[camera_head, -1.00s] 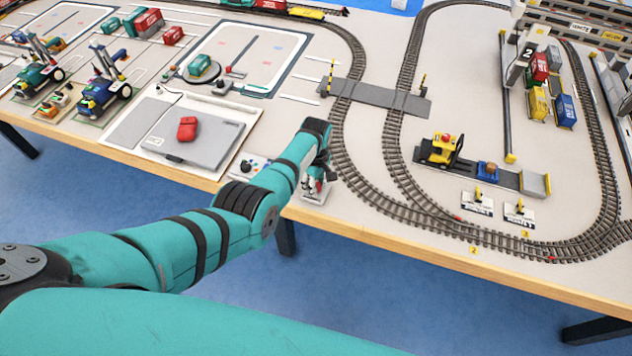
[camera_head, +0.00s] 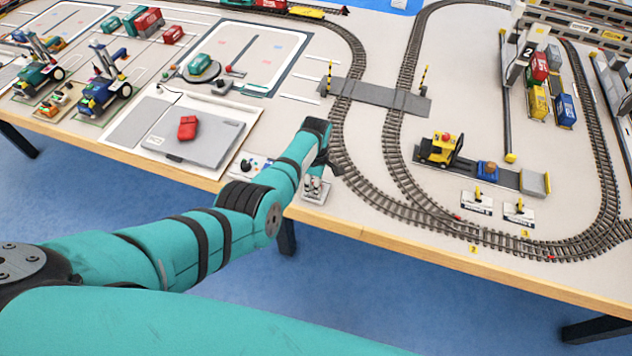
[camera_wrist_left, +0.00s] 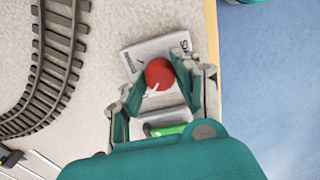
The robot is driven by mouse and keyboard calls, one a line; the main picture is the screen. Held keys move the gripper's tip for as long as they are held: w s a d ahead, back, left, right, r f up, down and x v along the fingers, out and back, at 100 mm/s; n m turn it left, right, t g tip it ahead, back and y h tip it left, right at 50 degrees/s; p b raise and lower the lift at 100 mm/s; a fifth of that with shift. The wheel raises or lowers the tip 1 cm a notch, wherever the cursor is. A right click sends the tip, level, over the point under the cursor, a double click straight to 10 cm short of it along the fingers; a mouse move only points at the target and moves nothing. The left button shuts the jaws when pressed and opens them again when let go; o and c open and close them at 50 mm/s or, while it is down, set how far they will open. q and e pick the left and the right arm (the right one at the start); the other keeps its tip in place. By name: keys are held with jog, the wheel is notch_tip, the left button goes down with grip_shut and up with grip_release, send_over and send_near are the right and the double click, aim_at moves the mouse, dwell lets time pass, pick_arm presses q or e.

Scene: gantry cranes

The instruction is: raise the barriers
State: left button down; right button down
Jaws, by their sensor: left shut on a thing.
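A small white control plate (camera_wrist_left: 185,42) with partly hidden dark lettering lies near the table's front edge. It also shows in the head view (camera_head: 318,197). My left gripper (camera_wrist_left: 158,77) reaches over it, its fingers on either side of a round red knob (camera_wrist_left: 159,73) and shut on it. The gripper shows in the head view (camera_head: 314,184), where the knob is hidden. A green part (camera_wrist_left: 168,130) shows near the palm. At the level crossing (camera_head: 375,95), two yellow-and-black striped barriers (camera_head: 330,76) (camera_head: 422,84) stand upright. My right gripper is not in view.
Curved railway track (camera_head: 352,180) runs right of the gripper. A grey panel with a red object (camera_head: 187,128) and a small control box (camera_head: 252,164) lie to the left. A yellow loader (camera_head: 440,149) and two switch plates (camera_head: 477,202) stand at the right.

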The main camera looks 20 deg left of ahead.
pick_arm(q)
jog(key=c, duration=1)
grip_release()
jog(key=shift+o, duration=0.2)
notch_tip(320, 180, up, 12)
jog(key=shift+f, duration=0.1)
